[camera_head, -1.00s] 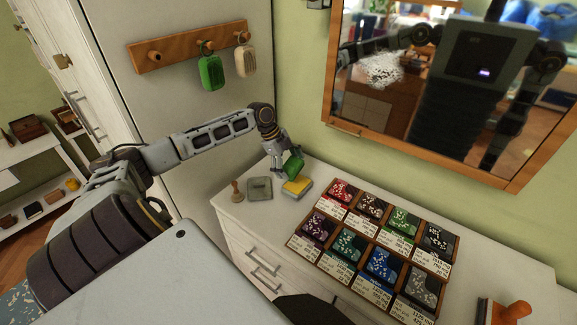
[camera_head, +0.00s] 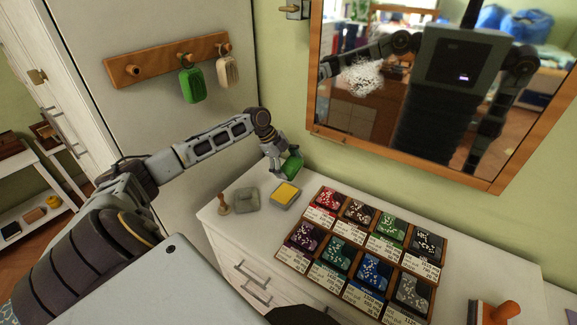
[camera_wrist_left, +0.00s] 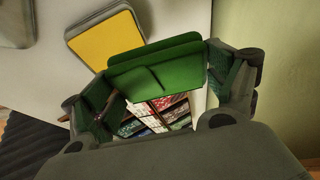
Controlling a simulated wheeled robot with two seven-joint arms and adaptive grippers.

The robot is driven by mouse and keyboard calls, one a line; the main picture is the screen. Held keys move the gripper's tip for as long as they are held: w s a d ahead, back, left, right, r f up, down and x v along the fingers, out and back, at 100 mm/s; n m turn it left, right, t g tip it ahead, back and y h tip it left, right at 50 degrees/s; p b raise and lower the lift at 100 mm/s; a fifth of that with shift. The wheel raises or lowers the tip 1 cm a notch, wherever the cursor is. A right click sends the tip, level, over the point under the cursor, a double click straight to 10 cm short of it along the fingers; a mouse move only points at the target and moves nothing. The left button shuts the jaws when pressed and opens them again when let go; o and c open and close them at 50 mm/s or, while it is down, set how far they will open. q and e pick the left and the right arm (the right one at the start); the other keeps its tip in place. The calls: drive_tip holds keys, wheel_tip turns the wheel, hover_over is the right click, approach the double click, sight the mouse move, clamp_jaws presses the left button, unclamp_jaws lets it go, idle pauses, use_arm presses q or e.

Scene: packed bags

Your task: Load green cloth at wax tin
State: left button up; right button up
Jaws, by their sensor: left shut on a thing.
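My left gripper (camera_head: 281,168) is shut on the green cloth (camera_head: 292,164), a flat green pad. It holds the cloth above the white dresser top, just behind the open wax tin (camera_head: 287,193). The tin is a small grey square with a yellow filling, and the cloth looks clear of it. In the left wrist view the cloth (camera_wrist_left: 160,68) spans between both fingers, and the tin (camera_wrist_left: 105,38) lies beyond it to the upper left. My right gripper is not seen directly.
A grey lid-like square (camera_head: 246,199) and a wooden stamp (camera_head: 224,204) lie left of the tin. A wooden tray (camera_head: 340,228) of coloured packets is to its right. A framed mirror (camera_head: 425,85) hangs behind. A green tag (camera_head: 191,85) hangs on a peg rack (camera_head: 167,59).

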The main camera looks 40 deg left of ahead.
sight(289, 173)
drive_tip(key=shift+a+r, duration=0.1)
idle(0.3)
use_arm(q)
drive_tip(key=shift+r+p, duration=0.1)
drive_tip(key=shift+p, duration=0.4)
drive_tip(key=shift+f+b, duration=0.3)
drive_tip(key=shift+f, duration=1.1)
drive_tip(key=shift+f+b, duration=0.5)
drive_tip(key=shift+f, duration=0.9)
drive_tip(key=shift+f+b, duration=0.15)
drive_tip(key=shift+b, duration=0.15)
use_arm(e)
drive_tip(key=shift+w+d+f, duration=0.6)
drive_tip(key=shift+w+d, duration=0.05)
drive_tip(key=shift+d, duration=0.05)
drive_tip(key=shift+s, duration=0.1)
